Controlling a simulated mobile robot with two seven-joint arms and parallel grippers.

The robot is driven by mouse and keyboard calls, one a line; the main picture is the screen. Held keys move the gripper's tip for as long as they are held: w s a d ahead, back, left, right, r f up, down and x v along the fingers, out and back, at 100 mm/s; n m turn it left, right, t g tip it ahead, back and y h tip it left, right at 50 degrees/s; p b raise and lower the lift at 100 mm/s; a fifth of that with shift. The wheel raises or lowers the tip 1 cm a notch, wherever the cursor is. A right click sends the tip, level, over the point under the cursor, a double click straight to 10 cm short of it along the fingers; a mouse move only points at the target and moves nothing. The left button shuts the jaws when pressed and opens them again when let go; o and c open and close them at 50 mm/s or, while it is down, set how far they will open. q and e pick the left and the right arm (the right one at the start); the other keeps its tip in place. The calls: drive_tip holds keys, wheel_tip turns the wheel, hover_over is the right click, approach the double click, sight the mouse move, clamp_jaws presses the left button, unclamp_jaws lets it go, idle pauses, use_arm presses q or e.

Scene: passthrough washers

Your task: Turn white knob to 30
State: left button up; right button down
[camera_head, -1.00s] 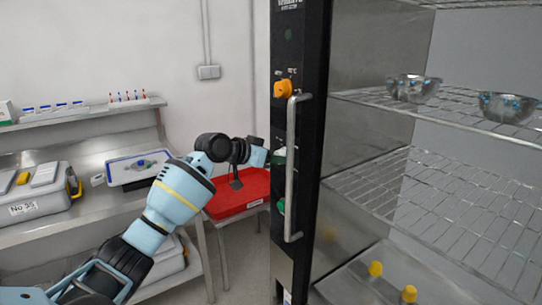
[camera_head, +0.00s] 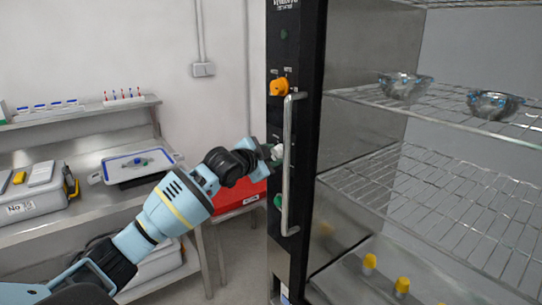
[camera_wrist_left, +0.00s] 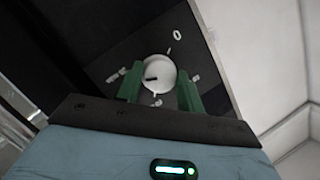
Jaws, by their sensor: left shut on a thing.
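The white knob (camera_wrist_left: 160,74) sits on the black control panel (camera_wrist_left: 130,60) and shows in the left wrist view between my green fingers. A dark pointer mark is on its face, and a "0" and other blurred markings lie around it. My left gripper (camera_wrist_left: 160,88) is shut on the white knob, one finger at each side. In the head view the left gripper (camera_head: 273,155) reaches the panel beside the long handle, and the white knob (camera_head: 278,151) is partly hidden there. My right gripper is not in view.
An orange knob (camera_head: 279,87) is above and a green knob (camera_head: 278,201) below on the same panel. The vertical metal handle (camera_head: 288,165) stands close to the right of the gripper. A red tray (camera_head: 236,199) is behind the arm.

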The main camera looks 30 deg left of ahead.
use_arm(q)
drive_tip(key=shift+r+m+t, duration=0.1)
drive_tip(key=shift+m+t, duration=0.2)
drive_tip(key=shift+m, duration=0.2)
drive_tip(key=o, duration=1)
drive_tip(key=shift+s, duration=0.1)
drive_tip(key=shift+s+a+r, duration=0.1)
drive_tip(key=shift+s+r, duration=0.1)
drive_tip(key=shift+s, duration=1.05)
drive_tip(key=shift+s+a+r, duration=0.1)
drive_tip(key=shift+s+r, duration=0.15)
drive_tip(key=shift+s, duration=1)
drive_tip(key=shift+s+r, duration=0.2)
drive_tip(key=shift+s, duration=1.05)
drive_tip(key=shift+f, duration=0.1)
